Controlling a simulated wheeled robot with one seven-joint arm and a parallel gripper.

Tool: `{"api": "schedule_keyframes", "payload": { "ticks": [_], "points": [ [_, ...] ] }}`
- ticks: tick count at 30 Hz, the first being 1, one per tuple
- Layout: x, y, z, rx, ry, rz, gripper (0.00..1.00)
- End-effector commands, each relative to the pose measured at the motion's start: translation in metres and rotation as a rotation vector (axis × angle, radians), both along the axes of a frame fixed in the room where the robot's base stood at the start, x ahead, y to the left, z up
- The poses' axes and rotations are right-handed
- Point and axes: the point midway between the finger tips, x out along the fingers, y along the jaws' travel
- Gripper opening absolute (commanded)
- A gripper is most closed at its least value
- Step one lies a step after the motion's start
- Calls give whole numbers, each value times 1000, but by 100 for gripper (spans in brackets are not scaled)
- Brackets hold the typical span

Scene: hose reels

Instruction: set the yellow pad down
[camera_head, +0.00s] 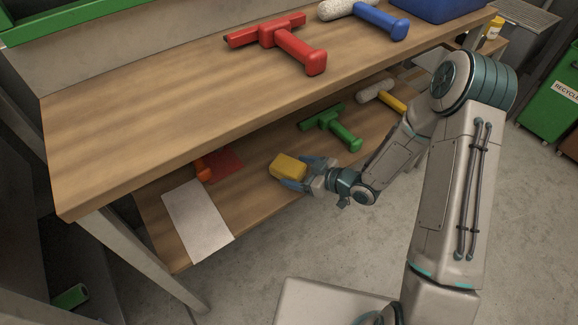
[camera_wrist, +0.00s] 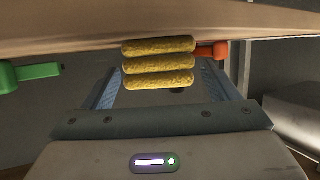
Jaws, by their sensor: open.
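The yellow pad (camera_head: 288,166) is at the front edge of the lower wooden shelf (camera_head: 250,199). In the wrist view the yellow pad (camera_wrist: 158,64) shows as three stacked ridged bands. My gripper (camera_head: 301,173) reaches in from the right, with its blue fingers around the pad. In the wrist view my gripper (camera_wrist: 163,78) is open, its fingers spread on either side of the pad. A gap shows between the pad and the right finger. The pad's underside is hidden, so I cannot tell whether it rests fully on the shelf.
The upper worktop (camera_head: 150,105) overhangs the shelf and holds a red tool (camera_head: 287,42).

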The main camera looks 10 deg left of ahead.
Motion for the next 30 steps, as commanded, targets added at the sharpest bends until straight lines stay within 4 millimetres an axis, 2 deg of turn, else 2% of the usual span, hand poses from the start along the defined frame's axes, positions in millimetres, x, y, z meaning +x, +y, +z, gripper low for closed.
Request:
{"api": "schedule_keyframes", "payload": {
  "ticks": [3,9,15,20,23,26,30],
  "points": [
    [-8,-26,13,0,2,-5,81],
    [-18,-58,25,0,0,-3,81],
    [-24,-72,29,0,1,0,81],
    [-24,-74,29,-2,0,-1,81],
    [-19,-79,29,-44,-3,-18,81],
    [-5,-93,31,-155,-4,-72,81],
    [19,-132,42,-382,16,-220,81]
  ]
}}
